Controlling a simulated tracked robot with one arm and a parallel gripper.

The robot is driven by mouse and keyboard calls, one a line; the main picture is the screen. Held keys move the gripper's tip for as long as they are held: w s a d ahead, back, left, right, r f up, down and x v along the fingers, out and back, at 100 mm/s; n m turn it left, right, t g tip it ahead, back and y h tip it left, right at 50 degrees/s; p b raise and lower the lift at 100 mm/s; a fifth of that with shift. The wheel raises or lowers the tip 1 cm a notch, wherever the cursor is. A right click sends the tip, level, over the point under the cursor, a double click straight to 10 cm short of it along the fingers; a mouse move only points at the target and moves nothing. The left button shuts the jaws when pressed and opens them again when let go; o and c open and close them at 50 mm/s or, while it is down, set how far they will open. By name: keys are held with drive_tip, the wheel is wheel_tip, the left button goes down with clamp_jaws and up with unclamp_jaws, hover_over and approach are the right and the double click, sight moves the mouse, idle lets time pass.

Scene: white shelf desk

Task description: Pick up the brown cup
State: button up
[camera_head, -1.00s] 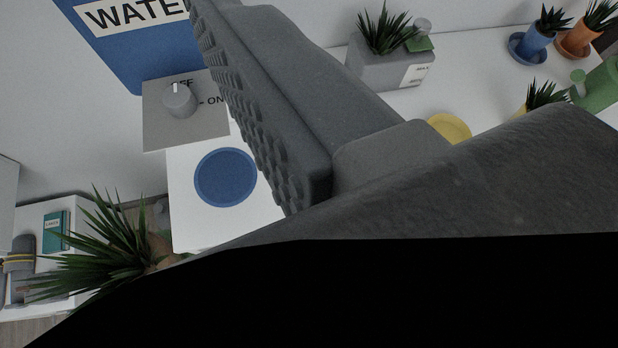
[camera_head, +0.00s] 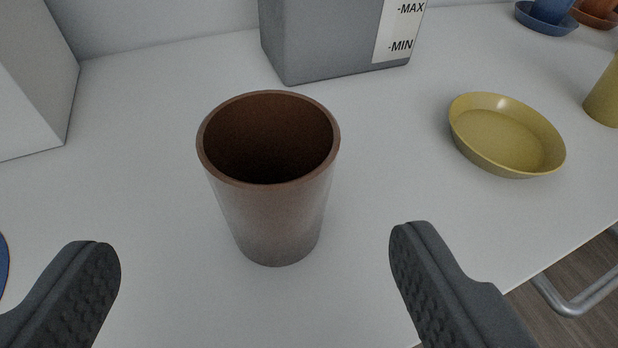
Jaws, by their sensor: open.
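The brown cup (camera_head: 272,211) stands upright on the white desk (camera_head: 130,150), near the middle of the view. Its open top faces up and its inside looks dark and empty. My gripper (camera_head: 250,245) is open, with one dark ridged finger at the lower left and the other at the lower right. The cup is ahead of the fingers and roughly between them in the picture. Neither finger touches it.
A yellow saucer (camera_head: 508,142) lies right of the cup, with a yellow pot (camera_head: 605,95) at the right edge. A grey container (camera_head: 325,40) marked MAX and MIN stands behind. A white block (camera_head: 30,85) is at left. The desk's edge runs along the lower right.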

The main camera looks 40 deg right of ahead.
sight(267, 139)
drive_tip(key=x, duration=0.5)
drive_tip(key=shift+w+d+f+b, duration=0.1)
drive_tip(key=shift+w+b, duration=0.2)
drive_tip(key=b+x, duration=0.1)
drive_tip(key=x, duration=0.3)
drive_tip(key=shift+d+f, duration=0.2)
drive_tip(key=shift+d, duration=0.05)
drive_tip(key=shift+w+d+f, duration=0.15)
drive_tip(key=shift+w+d, duration=0.1)
drive_tip(key=shift+w, duration=0.15)
drive_tip(key=c, duration=1.1)
drive_tip(key=shift+c, duration=0.2)
